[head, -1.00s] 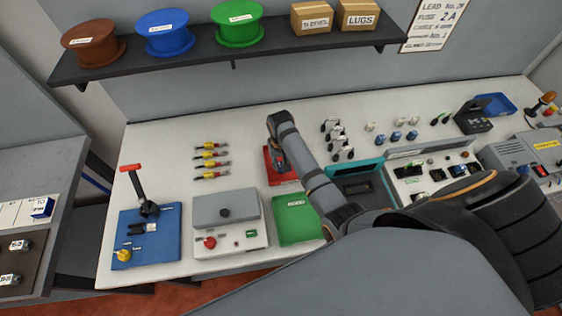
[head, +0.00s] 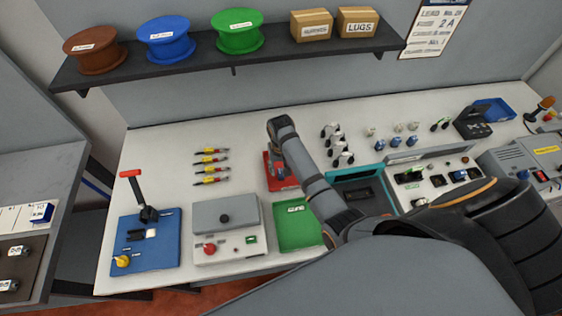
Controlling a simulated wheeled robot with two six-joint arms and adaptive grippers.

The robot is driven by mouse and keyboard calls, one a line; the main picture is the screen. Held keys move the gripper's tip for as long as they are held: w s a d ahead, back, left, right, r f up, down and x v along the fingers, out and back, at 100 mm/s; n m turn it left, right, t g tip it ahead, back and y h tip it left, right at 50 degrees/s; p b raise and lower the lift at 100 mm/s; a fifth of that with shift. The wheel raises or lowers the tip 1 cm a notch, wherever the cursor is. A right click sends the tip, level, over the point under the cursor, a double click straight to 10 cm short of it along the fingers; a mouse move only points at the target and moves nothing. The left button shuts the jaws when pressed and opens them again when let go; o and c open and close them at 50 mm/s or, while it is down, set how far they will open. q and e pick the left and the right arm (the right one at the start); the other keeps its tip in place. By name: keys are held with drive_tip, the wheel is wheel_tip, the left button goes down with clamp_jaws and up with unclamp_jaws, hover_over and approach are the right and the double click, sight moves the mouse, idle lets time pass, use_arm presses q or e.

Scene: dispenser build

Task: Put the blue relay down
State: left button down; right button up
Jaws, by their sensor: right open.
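My right arm comes in from the lower right. Its gripper (head: 283,180) points down over the red tray (head: 268,168), and its jaws are open. The fingertips are small and partly hidden, and no blue relay can be made out between them or in the visible part of the red tray. Small blue parts that look like relays (head: 395,142) stand in a row at the back right of the bench. Another blue part (head: 459,175) sits on the grey panel box (head: 436,189). A blue block (head: 41,212) is on the left side table. My left gripper is out of view.
Green tray (head: 298,232), teal-edged tray (head: 375,171), grey box with red button (head: 228,245) and blue fixture with red-handled lever (head: 165,256) line the bench front. Yellow-red parts (head: 211,168) and clips (head: 335,150) lie behind. Bare bench (head: 160,150) shows back left.

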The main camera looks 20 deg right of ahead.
sight(281, 172)
wheel_tip(281, 172, up, 11)
drive_tip(key=b, duration=0.1)
drive_tip(key=shift+s+f, duration=0.1)
drive_tip(key=shift+f, duration=0.05)
idle(0.4)
